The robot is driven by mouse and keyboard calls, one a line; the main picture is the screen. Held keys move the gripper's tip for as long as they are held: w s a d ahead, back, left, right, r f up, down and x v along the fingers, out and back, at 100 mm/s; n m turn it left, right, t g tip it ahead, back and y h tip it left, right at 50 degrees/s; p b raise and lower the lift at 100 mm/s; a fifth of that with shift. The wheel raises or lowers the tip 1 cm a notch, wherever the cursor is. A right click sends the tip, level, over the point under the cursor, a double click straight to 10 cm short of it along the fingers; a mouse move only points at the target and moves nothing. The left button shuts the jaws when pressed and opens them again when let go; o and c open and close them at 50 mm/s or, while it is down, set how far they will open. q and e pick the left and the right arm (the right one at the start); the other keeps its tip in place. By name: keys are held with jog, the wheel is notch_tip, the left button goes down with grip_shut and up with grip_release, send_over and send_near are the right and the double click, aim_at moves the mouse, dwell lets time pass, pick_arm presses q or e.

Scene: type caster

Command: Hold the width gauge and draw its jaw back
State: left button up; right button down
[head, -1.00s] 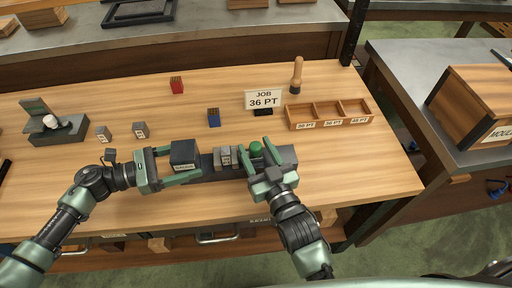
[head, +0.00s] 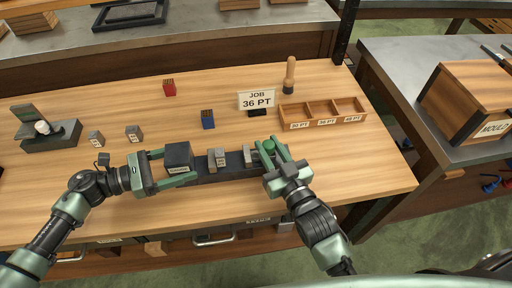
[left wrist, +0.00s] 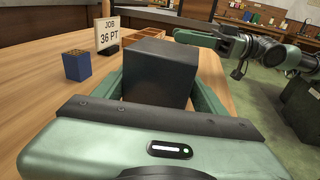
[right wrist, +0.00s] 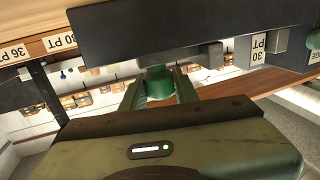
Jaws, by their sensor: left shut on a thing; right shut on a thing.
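The width gauge is a long dark bar (head: 232,166) on the bench, with a big dark block (head: 178,155) at its left end. My left gripper (head: 178,167) is shut on that block, which fills the middle of the left wrist view (left wrist: 157,72). My right gripper (head: 274,155) is shut on the green knob (head: 268,146), also seen in the right wrist view (right wrist: 158,82). The small grey jaw (head: 248,154) stands left of the knob. A grey block labelled 30 PT (right wrist: 258,48) sits further left on the bar, with a clear gap between it and the jaw.
A JOB 36 PT sign (head: 257,101) stands behind the gauge. A three-part wooden tray (head: 322,112) and a wooden-handled tool (head: 290,75) are at back right. Two small grey blocks (head: 134,133) lie left, near a dark device (head: 48,132).

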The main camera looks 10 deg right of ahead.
jog(key=shift+d, duration=0.1)
jog(key=c, duration=1.1)
grip_release()
jog(key=shift+o, duration=0.2)
jog(key=v, duration=1.2)
